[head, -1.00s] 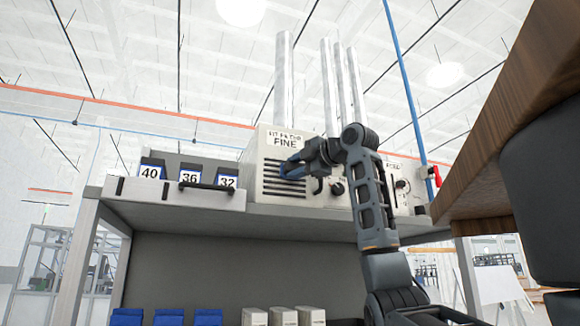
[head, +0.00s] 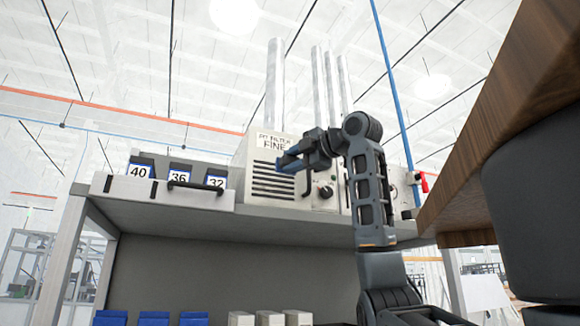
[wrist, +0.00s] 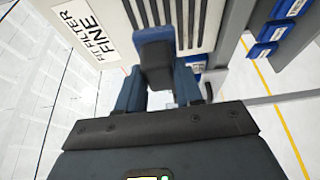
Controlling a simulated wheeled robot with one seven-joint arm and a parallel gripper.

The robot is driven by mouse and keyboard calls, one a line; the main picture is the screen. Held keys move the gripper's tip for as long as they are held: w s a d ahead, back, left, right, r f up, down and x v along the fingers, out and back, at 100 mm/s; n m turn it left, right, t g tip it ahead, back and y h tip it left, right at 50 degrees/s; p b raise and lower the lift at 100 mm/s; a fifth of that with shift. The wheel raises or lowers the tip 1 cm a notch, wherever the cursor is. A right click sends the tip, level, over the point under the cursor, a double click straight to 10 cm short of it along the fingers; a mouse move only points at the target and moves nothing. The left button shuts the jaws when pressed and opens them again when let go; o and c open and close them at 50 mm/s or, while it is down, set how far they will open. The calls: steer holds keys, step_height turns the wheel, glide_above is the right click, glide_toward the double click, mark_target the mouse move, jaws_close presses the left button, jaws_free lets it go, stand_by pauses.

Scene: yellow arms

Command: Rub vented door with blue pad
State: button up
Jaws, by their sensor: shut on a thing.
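The vented door (head: 272,182) is the pale front of the box marked FINE, with a column of dark slots; it also shows in the wrist view (wrist: 207,25). My gripper (head: 283,162) is in front of the right part of this door in the head view. In the wrist view my gripper (wrist: 158,85) is shut on the blue pad (wrist: 153,48), which sticks out beyond the fingertips close to the slots. Whether the pad touches the door I cannot tell. In the head view the pad is hard to tell from the fingers.
The box stands on a grey shelf (head: 230,222). Bins numbered 40, 36 and 32 (head: 180,178) sit to its left. Blue and pale blocks (head: 193,318) are below. A wooden edge (head: 470,150) juts in at the right, near my arm.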

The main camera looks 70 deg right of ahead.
mark_target(288, 160)
steer(key=shift+s+a, duration=0.15)
steer(key=shift+s+a+b, duration=0.5)
steer(key=shift+s+a, duration=0.4)
steer(key=shift+a, duration=0.2)
stand_by(0.4)
